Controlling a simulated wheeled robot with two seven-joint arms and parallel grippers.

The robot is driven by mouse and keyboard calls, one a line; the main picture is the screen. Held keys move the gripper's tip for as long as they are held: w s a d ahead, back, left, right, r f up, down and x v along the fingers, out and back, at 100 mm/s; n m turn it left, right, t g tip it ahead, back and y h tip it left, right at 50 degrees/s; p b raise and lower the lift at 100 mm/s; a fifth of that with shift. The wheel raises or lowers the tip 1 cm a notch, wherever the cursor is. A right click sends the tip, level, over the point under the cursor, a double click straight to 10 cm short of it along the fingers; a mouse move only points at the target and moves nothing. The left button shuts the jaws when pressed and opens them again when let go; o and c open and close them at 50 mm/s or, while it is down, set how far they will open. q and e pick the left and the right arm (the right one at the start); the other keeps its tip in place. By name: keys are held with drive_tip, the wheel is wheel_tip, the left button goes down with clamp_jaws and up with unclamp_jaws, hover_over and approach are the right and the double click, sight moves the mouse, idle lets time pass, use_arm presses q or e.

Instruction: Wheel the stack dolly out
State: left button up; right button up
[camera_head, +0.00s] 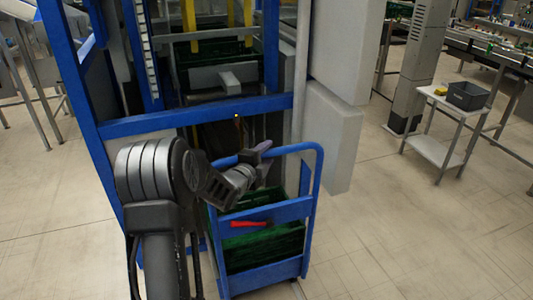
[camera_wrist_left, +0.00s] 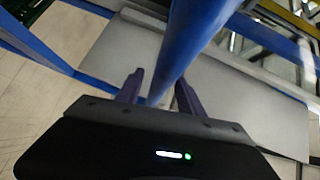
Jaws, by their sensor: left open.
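The stack dolly (camera_head: 262,281) stands at the front of the blue frame, with green crates (camera_head: 262,250) stacked in it. It has blue sides, a tall blue handle hoop (camera_head: 318,185) and a red lever-like piece (camera_head: 250,223) on its front. My left gripper (camera_head: 262,147) is at the top of the hoop. In the left wrist view, its two dark fingers (camera_wrist_left: 159,90) are apart, with the blue handle bar (camera_wrist_left: 185,50) running between them. I cannot tell whether they touch the bar. My right gripper is not in view.
The blue frame (camera_head: 195,114) rises behind the dolly, with pale panels (camera_head: 328,135) on its right. A grey post (camera_head: 416,65) and a small white table (camera_head: 435,147) with a dark bin (camera_head: 468,95) stand farther right. The floor to the dolly's right is clear.

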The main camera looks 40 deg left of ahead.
use_arm(q)
clamp_jaws()
idle(0.5)
idle(1.0)
